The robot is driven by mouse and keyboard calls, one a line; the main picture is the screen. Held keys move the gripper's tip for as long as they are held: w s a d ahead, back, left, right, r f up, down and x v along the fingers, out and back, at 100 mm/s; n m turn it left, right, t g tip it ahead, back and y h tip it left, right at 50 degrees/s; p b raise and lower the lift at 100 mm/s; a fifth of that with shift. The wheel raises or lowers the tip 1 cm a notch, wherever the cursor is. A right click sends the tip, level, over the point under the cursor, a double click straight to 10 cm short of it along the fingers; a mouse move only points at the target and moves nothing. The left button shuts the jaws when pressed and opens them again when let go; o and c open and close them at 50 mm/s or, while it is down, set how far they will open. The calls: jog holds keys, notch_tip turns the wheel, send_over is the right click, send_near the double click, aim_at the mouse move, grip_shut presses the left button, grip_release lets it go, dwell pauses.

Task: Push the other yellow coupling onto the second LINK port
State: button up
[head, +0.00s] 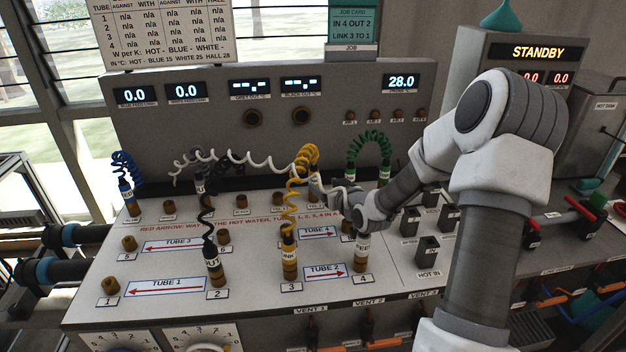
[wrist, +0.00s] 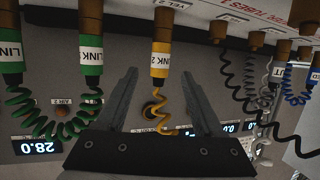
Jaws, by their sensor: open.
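One yellow coupling (head: 288,252), labelled LINK, stands upright on port 3, its coiled yellow hose rising behind it. The gripper also shows in the head view (head: 322,188). The job card (head: 352,27) reads IN 4 OUT 2, LINK 3 TO 1. Port 1 (head: 110,286) at front left is bare.
A black OUT coupling (head: 214,268) stands on port 2, and another coupling (head: 362,250) on port 4. Port 5 (head: 129,243) is bare. Green LINK couplings (wrist: 89,55) stand close beside my fingers. Coiled white and black hoses hang over the panel's left half.

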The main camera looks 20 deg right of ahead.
aim_at(316, 181)
jog(key=b+x, duration=0.2)
jog(key=x, duration=0.4)
jog(key=shift+w+f+b, duration=0.3)
jog(key=shift+w, duration=0.6)
jog(key=shift+f+b, duration=0.1)
jog(key=shift+b, duration=0.4)
grip_shut()
dwell(0.7)
